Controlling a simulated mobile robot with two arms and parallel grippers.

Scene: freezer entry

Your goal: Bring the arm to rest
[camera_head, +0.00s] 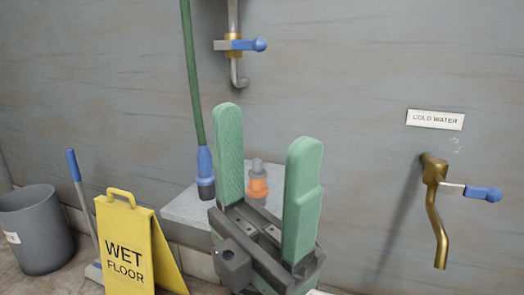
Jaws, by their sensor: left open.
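My left gripper (257,165) is in the lower middle of the head view. Its two green fingers point up and stand wide apart, with nothing between them that they touch. Its dark body hides part of a grey ledge (183,208) behind it. An orange and grey fitting (257,181) shows between the fingers, farther back, apart from them. My right gripper is not in view.
A yellow wet floor sign (126,250), a grey bucket (36,230) and a blue-handled tool (80,190) stand at left. A green hose (192,75) hangs down. A blue-levered valve (240,45) and a brass tap (438,215) under a cold water label (435,119) project from the wall.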

